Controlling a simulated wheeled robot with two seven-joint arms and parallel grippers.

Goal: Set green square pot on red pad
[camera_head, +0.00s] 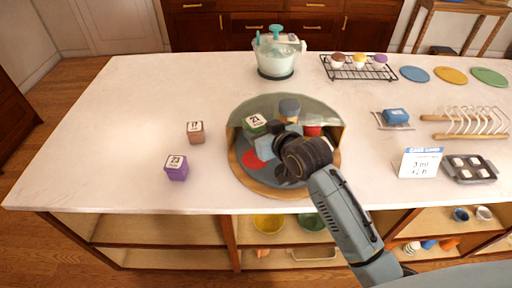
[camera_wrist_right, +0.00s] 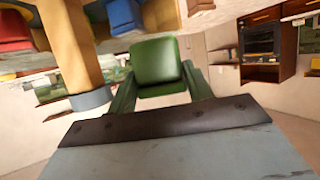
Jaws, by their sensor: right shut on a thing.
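The green square pot (camera_head: 254,123) has a white top marked 21 and is over the left part of a round turntable (camera_head: 240,182). In the right wrist view the pot (camera_wrist_right: 158,65) is between the fingers. My right gripper (camera_head: 262,139) is shut on it, with the arm reaching in from the front right. The red pad (camera_head: 251,159) lies on the turntable's dark surface, below the pot in the picture, partly hidden by the gripper. I cannot tell whether the pot touches the turntable. My left gripper is out of view.
A clear curved cover (camera_head: 272,101) stands around the turntable's back. Inside are a blue-topped pot (camera_head: 289,107) and a red pot (camera_head: 312,126). A brown cube (camera_head: 195,132) and a purple cube (camera_head: 176,168) stand left. A sign (camera_head: 420,162) stands right. The far-left counter is clear.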

